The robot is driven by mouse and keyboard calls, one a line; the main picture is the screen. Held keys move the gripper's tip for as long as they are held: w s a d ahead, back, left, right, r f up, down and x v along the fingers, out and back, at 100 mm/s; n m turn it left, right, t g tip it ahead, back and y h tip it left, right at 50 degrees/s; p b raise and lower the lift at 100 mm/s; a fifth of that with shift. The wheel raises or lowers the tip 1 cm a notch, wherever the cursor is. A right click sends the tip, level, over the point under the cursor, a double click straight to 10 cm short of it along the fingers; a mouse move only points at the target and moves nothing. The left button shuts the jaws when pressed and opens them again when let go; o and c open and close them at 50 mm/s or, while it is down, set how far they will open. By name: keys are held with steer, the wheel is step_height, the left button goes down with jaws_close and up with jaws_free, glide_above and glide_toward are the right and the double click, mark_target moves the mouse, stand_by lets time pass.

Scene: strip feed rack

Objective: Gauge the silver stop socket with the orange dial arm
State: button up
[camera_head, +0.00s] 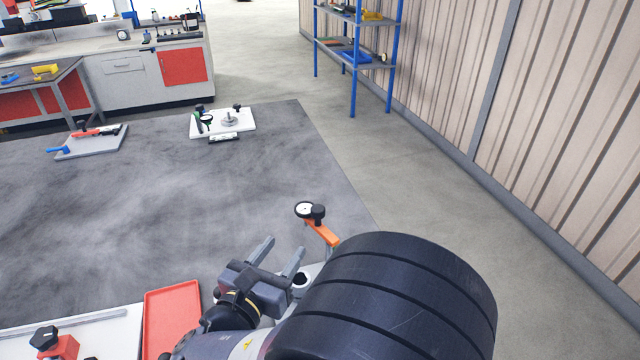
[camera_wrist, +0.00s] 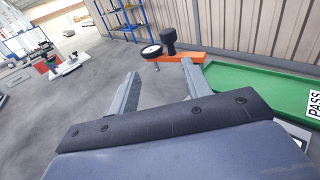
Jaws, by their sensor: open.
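The orange dial arm (camera_head: 322,233) shows just beyond my gripper, with a white-faced dial and a black knob at its far end. It also shows in the wrist view (camera_wrist: 186,57), ahead of the fingertips. My gripper (camera_head: 282,248) is open, with nothing between its fingers; in the wrist view its fingers (camera_wrist: 160,72) point towards the dial arm. A silver round piece (camera_head: 229,119) stands on a white plate (camera_head: 241,129) at the far side of the mat; I cannot tell whether it is the stop socket.
A green tray (camera_wrist: 245,77) marked PASS lies at the right in the wrist view. A red tray (camera_head: 160,301) and a white board (camera_head: 115,337) with a red, black-knobbed piece are at the lower left. A grey plate (camera_head: 88,149) stands far left. The mat's middle is clear.

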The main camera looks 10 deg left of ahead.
mark_target(314, 216)
steer(key=shift+w+d+r+m+h, duration=0.1)
steer(key=shift+w+d+m+h, duration=0.25)
steer(key=shift+w, duration=0.2)
steer(key=shift+w+d+r+m+h, duration=0.1)
steer(key=shift+w+d+m+h, duration=0.2)
steer(key=shift+w, duration=0.2)
steer(key=p+x, duration=0.1)
steer(key=x, duration=0.9)
steer(key=shift+w, duration=0.1)
steer(key=shift+r, duration=0.1)
steer(key=shift+c, duration=0.3)
jaws_close()
